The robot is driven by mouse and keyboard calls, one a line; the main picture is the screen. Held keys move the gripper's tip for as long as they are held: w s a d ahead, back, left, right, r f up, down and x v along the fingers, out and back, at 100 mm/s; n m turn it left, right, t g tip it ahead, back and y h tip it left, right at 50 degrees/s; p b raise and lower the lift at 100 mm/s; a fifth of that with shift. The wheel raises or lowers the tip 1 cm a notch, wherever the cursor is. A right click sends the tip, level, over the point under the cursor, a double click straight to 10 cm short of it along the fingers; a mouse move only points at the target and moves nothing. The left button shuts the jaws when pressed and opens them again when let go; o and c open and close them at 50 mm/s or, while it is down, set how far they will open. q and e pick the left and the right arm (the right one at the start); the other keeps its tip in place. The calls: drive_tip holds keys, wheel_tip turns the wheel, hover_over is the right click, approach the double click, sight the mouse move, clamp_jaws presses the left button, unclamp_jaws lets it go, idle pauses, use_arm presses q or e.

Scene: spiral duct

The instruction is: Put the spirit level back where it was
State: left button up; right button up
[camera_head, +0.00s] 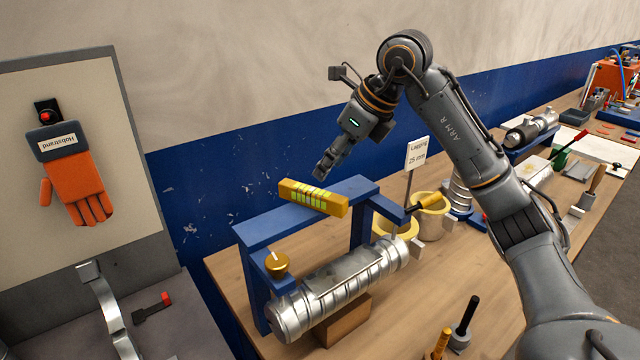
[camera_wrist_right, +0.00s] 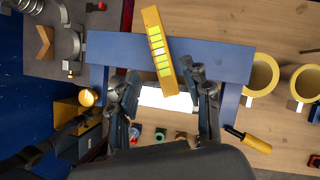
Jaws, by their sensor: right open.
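The spirit level (camera_head: 314,198) is a yellow bar with bright green vials. It lies across the top beam of a blue frame (camera_head: 272,227), at an angle to the beam, its ends overhanging. It also shows in the right wrist view (camera_wrist_right: 158,48). My right gripper (camera_head: 325,172) is open and empty, just above the level in the head view. In the right wrist view its two fingers (camera_wrist_right: 163,82) are spread, with the level's near end between and beyond the tips. I cannot tell whether they touch it. My left gripper is not in view.
A silver spiral duct (camera_head: 340,288) lies under the frame on a wooden block (camera_head: 343,320). Yellow rolls (camera_head: 432,215) and a "Lagging 25 mm" sign (camera_head: 418,153) stand to the right. A board with an orange glove (camera_head: 78,185) stands left. The bench front is partly clear.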

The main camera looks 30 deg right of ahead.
drive_tip(key=shift+v, duration=1.5)
